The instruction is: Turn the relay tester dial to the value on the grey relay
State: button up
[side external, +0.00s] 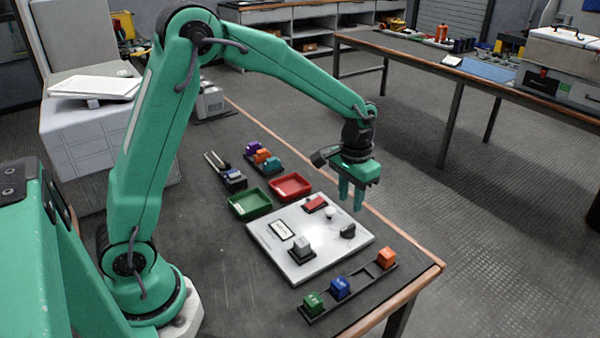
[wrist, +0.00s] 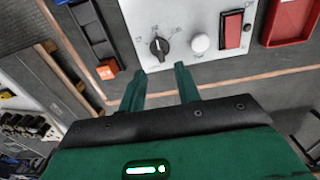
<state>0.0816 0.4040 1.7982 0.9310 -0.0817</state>
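The relay tester is a white panel (side external: 275,258) lying on the table. Its black dial (side external: 348,230) is near the panel's right corner; the wrist view shows the dial (wrist: 158,47) with a pointer mark and small printed marks around it, too small to read. A grey relay (side external: 302,247) sits on the panel near its front; its value is not legible. My gripper (side external: 350,204) is above the panel's far right side, pointing down, clear of the dial. In the wrist view my gripper (wrist: 160,71) has two fingers apart with nothing between them.
The panel also has a red switch (side external: 315,204), a white round knob (side external: 329,213) and a small label window (side external: 281,231). A rack (side external: 321,310) in front holds green, blue and orange relays with an empty space. Green (side external: 250,203) and red (side external: 291,187) trays stand behind.

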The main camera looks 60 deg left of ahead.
aim_at(348, 227)
jog(key=shift+w+f, duration=0.15)
jog(key=shift+f, duration=0.15)
jog(key=shift+f, duration=3.9)
jog(key=shift+c, duration=0.2)
grip_shut()
